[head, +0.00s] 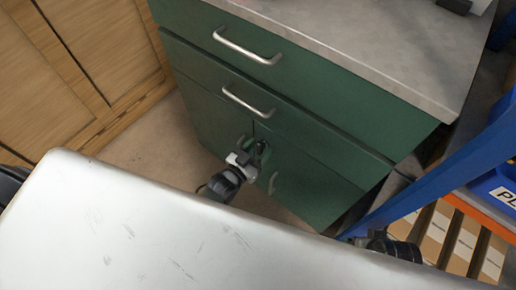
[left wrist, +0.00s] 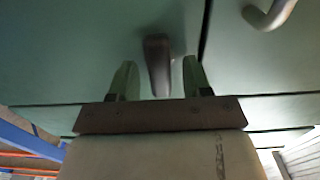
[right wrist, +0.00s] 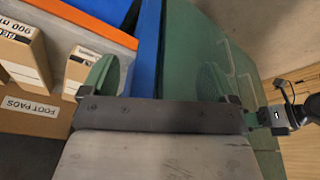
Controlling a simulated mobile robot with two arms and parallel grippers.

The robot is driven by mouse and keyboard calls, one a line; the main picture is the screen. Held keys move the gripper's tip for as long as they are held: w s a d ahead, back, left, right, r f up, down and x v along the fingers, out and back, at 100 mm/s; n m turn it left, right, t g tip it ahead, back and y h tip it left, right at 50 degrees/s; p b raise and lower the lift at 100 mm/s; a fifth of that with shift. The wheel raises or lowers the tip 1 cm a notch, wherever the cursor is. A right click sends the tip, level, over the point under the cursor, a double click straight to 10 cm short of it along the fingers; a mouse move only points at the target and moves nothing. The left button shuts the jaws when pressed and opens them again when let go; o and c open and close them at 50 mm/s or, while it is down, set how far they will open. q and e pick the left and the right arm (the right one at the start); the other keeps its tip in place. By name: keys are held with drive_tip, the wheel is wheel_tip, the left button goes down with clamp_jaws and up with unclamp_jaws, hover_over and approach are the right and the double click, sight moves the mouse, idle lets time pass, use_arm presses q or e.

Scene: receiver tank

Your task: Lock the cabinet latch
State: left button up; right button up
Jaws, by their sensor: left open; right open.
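The green cabinet (head: 310,105) has two drawers above a pair of doors. A dark latch lever (left wrist: 158,65) sticks out from the door face beside the seam between the doors. My left gripper (left wrist: 160,80) is open, with one finger on either side of the lever, and I cannot tell whether either touches it. In the head view, my left gripper (head: 254,150) is at the doors and hides most of the latch. My right gripper (right wrist: 156,82) is open and empty, beside the cabinet's side and a blue rack post.
A curved door handle (left wrist: 270,12) is close to the latch. Drawer handles (head: 246,46) project above my left gripper. A blue rack post (head: 440,165) and shelf with cardboard boxes (right wrist: 24,62) stand at the right. Wooden panels (head: 85,50) are at the left.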

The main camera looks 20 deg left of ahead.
use_arm(q)
drive_tip(key=shift+s+a, duration=0.1)
drive_tip(key=shift+s, duration=0.2)
drive_tip(key=p+v, duration=0.1)
drive_tip(key=v, duration=0.9)
drive_tip(key=shift+p, duration=0.3)
use_arm(e)
wheel_tip(320, 180, down, 6)
drive_tip(key=shift+a+r, duration=0.1)
drive_tip(key=shift+r, duration=0.1)
use_arm(q)
drive_tip(key=shift+s, duration=0.15)
use_arm(e)
drive_tip(key=shift+s, duration=0.1)
